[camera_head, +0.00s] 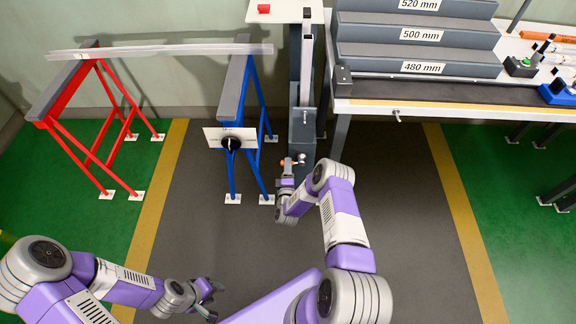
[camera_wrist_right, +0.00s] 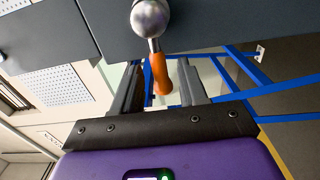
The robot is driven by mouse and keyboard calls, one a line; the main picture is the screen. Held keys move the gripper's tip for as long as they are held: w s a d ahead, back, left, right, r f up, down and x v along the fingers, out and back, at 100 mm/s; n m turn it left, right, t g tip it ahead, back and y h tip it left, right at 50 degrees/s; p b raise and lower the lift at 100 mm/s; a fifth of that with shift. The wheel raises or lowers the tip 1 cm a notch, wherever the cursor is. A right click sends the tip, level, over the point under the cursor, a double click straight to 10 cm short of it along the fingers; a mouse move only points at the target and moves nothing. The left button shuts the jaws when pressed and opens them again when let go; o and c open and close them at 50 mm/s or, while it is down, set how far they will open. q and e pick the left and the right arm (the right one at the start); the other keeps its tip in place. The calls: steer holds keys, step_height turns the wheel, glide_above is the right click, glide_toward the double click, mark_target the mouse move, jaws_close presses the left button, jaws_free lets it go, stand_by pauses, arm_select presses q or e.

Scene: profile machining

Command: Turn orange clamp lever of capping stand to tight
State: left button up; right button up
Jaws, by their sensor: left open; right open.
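The capping stand (camera_head: 302,128) is a dark grey upright in the middle of the head view. Its orange clamp lever (camera_head: 286,162) sticks out low on its front, by a silver ball. In the right wrist view the orange lever (camera_wrist_right: 161,75) hangs from the silver ball (camera_wrist_right: 150,18). My right gripper (camera_wrist_right: 160,85) is open, with one finger on each side of the lever and visible gaps beside it. In the head view my right gripper (camera_head: 286,172) is at the stand's front, partly hidden by its own wrist. My left gripper (camera_head: 213,298) is open and empty, low over the floor.
A blue trestle (camera_head: 236,90) with a round black knob on a white plate (camera_head: 231,141) stands close left. A red trestle (camera_head: 75,80) is further left; a long profile (camera_head: 160,51) spans both. A workbench (camera_head: 440,107) stands right. The grey floor in front is clear.

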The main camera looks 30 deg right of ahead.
steer(key=shift+x, duration=1.15)
jaws_close()
